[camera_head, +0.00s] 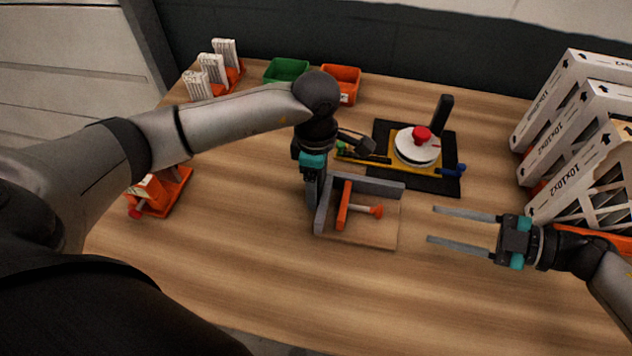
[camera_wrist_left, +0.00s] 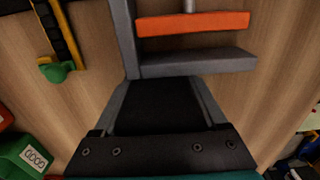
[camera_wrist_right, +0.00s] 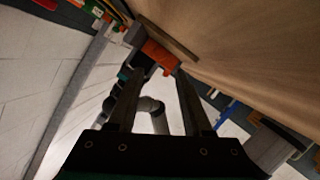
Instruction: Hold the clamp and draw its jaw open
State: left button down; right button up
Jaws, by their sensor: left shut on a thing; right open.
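The clamp has a grey L-shaped frame (camera_head: 377,186) with an orange jaw plate (camera_head: 343,206) and an orange-knobbed rod (camera_head: 376,211), on a thin wooden base. My left gripper (camera_head: 313,200) points down and is shut on the left grey wall of the clamp; the exact contact is partly hidden. In the left wrist view the grey wall (camera_wrist_left: 200,64) and orange jaw (camera_wrist_left: 192,23) show just past the fingertips. My right gripper (camera_head: 433,225) is open and empty, right of the clamp, its fingers pointing left toward the knob. The right wrist view shows the orange part (camera_wrist_right: 158,54) ahead, beyond the fingers.
A black board (camera_head: 382,135) with a white disc and red knob (camera_head: 421,134) lies behind the clamp. Boxed filters (camera_head: 570,140) stand at the right. Green (camera_head: 286,70) and orange bins (camera_head: 341,80) sit at the back. The table in front is clear.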

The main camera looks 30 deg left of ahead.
dwell(0.4)
jog(key=shift+a+r, duration=0.1)
jog(key=shift+c, duration=1.2)
jog(key=shift+s+a+r+g, duration=0.1)
jog(key=shift+a+r+g, duration=0.1)
jog(key=shift+a+g, duration=0.1)
jog(key=shift+c, duration=0.7)
jog(key=a+r+g, duration=0.1)
jog(key=s+a+r+h, duration=0.1)
jog(key=a, duration=0.1)
jog(key=shift+g, duration=0.4)
grip_shut()
notch_tip(320, 180, up, 2)
jog(key=a+m+h, duration=0.1)
jog(key=a+h, duration=0.2)
jog(key=h, duration=0.1)
jog(key=m+h, duration=0.2)
jog(key=m, duration=0.1)
send_near(350, 213)
jog(key=shift+t, duration=0.4)
jog(key=x, duration=0.4)
jog(key=shift+s+a, duration=0.15)
jog(key=shift+s, duration=0.2)
